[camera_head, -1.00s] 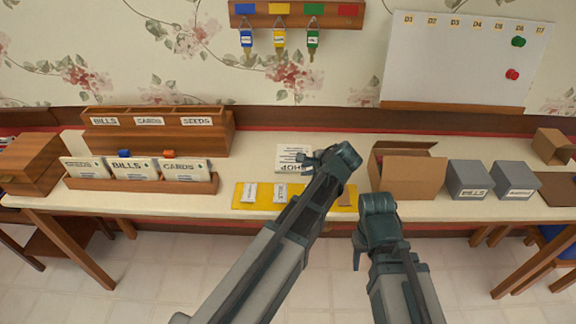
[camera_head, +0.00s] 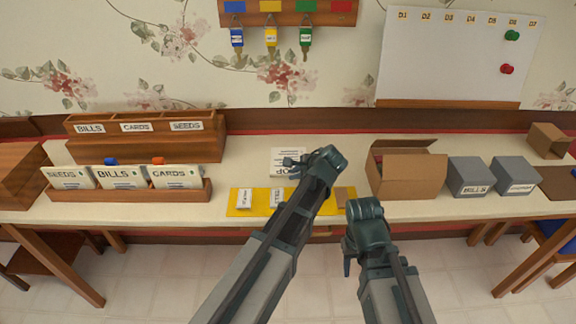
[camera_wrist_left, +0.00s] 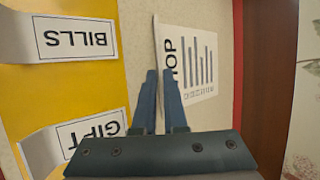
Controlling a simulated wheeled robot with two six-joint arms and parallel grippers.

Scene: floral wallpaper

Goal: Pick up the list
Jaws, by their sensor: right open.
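The list is a white sheet headed SHOP (camera_head: 284,158), lying on the table behind the yellow mat. It shows on its side in the left wrist view (camera_wrist_left: 195,68), with a thin upright flap along its left edge. My left gripper (camera_head: 293,162) is over the list's front part and hides some of it. In the left wrist view its fingers (camera_wrist_left: 161,78) are close together with the flap's lower end between them. Whether they pinch it I cannot tell. My right gripper (camera_head: 347,266) is open, in front of the table edge, apart from the list.
The yellow mat (camera_head: 259,207) holds packets, including BILLS (camera_wrist_left: 78,38) and GIFT (camera_wrist_left: 90,135). An open cardboard box (camera_head: 408,178) stands right of the list, with grey boxes (camera_head: 468,177) beyond. A wooden card rack (camera_head: 130,190) stands left.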

